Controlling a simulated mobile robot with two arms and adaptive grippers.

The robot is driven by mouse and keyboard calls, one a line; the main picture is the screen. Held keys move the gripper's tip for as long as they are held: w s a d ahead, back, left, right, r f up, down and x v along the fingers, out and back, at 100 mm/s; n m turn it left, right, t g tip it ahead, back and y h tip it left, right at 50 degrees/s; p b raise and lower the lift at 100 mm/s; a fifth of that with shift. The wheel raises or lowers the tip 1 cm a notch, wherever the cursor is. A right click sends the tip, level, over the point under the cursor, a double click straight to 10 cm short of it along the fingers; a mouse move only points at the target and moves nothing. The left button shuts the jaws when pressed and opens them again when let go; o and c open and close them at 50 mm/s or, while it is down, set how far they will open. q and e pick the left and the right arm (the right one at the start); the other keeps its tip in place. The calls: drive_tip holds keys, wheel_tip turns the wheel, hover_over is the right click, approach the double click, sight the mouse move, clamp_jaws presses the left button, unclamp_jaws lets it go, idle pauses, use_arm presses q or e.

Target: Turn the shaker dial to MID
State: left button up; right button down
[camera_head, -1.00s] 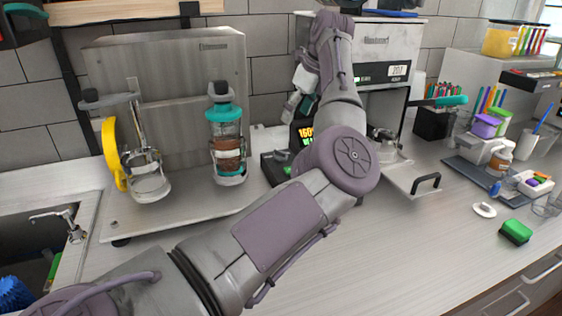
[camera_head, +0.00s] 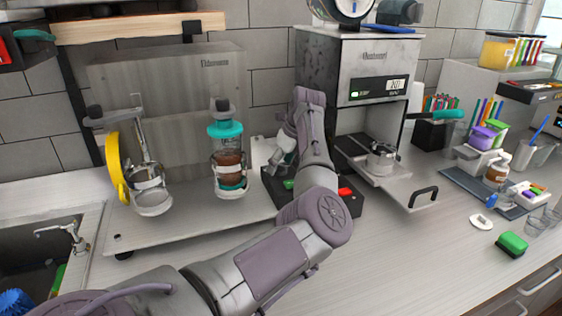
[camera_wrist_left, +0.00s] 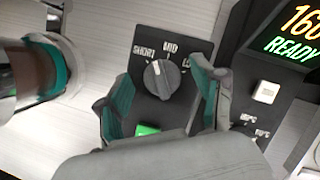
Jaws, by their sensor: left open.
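The black shaker dial (camera_wrist_left: 162,80) is in the left wrist view, on a dark panel with the labels SHORT, MID and a third one partly hidden at the right. A small pale mark on the dial's upper edge points roughly up, between SHORT and MID; its exact setting is hard to tell. My left gripper (camera_wrist_left: 161,100) is open, with one teal-padded finger on each side of the dial. I cannot tell whether they touch it. In the head view my left gripper (camera_head: 283,152) is over the dark control box (camera_head: 352,201), and the dial is hidden there.
A mixer stand holds a cup with a teal lid (camera_head: 226,131) left of the gripper. A green button (camera_wrist_left: 147,130) sits below the dial. A display reading READY (camera_wrist_left: 290,42) and a white button (camera_wrist_left: 266,92) are to the right. The sealer (camera_head: 358,65) stands at the right.

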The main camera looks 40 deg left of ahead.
use_arm(q)
drive_tip(key=c, duration=1.1)
drive_tip(key=shift+f+m+t+b, duration=0.1)
drive_tip(key=shift+m+t+b, duration=0.5)
drive_tip(key=shift+m+b, duration=0.85)
drive_tip(key=shift+c, duration=0.2)
drive_tip(key=shift+m+t+b, duration=0.5)
drive_tip(key=shift+m+b, duration=0.75)
drive_tip(key=shift+m, duration=0.3)
drive_tip(key=shift+r, duration=0.2)
drive_tip(key=o, duration=1.1)
drive_tip(key=shift+o, duration=0.2)
